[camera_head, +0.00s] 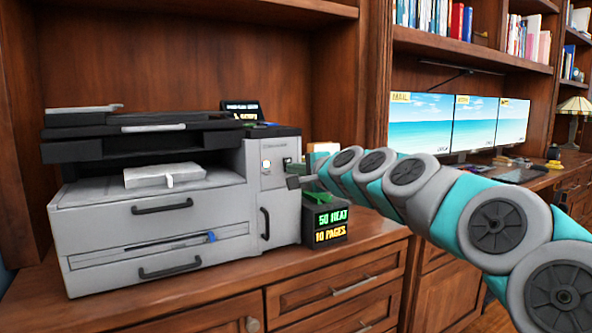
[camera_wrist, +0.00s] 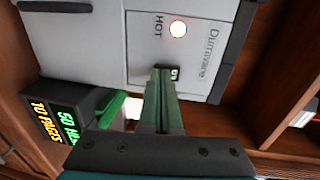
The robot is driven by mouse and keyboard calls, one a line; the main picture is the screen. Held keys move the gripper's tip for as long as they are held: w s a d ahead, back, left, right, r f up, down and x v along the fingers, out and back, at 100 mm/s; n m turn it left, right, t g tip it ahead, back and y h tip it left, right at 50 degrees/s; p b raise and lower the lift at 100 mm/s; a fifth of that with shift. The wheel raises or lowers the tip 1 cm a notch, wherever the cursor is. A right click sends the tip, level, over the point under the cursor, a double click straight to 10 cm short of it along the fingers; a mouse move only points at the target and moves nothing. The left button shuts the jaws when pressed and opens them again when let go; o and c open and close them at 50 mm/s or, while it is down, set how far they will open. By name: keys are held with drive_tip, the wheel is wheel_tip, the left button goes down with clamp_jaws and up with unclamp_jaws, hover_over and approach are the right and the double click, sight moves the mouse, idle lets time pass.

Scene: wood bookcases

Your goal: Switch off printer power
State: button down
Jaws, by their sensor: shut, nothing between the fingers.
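The grey and black printer (camera_head: 215,215) stands on the wooden counter. Its front panel fills the top of the wrist view (camera_wrist: 150,45), turned sideways, with a lit round light (camera_wrist: 178,29) beside the word HOT. The light also shows pale in the head view (camera_head: 266,165). A small dark power switch (camera_wrist: 174,73) with light markings sits below that light in the wrist view. My gripper (camera_wrist: 163,72) is shut and empty, its green fingertips at the switch and partly covering it. I cannot tell whether they touch it. In the head view my gripper (camera_head: 293,182) is at the printer's right front.
A dark box with a green and yellow display (camera_head: 330,228) stands right of the printer, close under my gripper; it also shows in the wrist view (camera_wrist: 55,125). Monitors (camera_head: 420,122) stand farther right. Shelves with books (camera_head: 457,22) are above. Counter front is clear.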

drive_tip(key=shift+f+b, duration=0.1)
drive_tip(key=shift+b, duration=0.2)
drive_tip(key=t+b, duration=0.1)
drive_tip(key=b, duration=0.2)
drive_tip(key=y+b, duration=0.1)
drive_tip(key=b, duration=0.3)
drive_tip(key=shift+w+a+f+t+b, duration=0.2)
drive_tip(key=shift+f+t+b, duration=0.1)
drive_tip(key=shift+f+t, duration=0.1)
drive_tip(key=shift+b, duration=0.4)
drive_tip(key=shift+d+r+p, duration=0.1)
drive_tip(key=shift+r+p, duration=0.3)
drive_tip(key=shift+p, duration=0.05)
drive_tip(key=shift+f, duration=0.1)
drive_tip(key=v, duration=1.4)
drive_tip(key=shift+f+b, duration=0.35)
drive_tip(key=shift+b, duration=0.05)
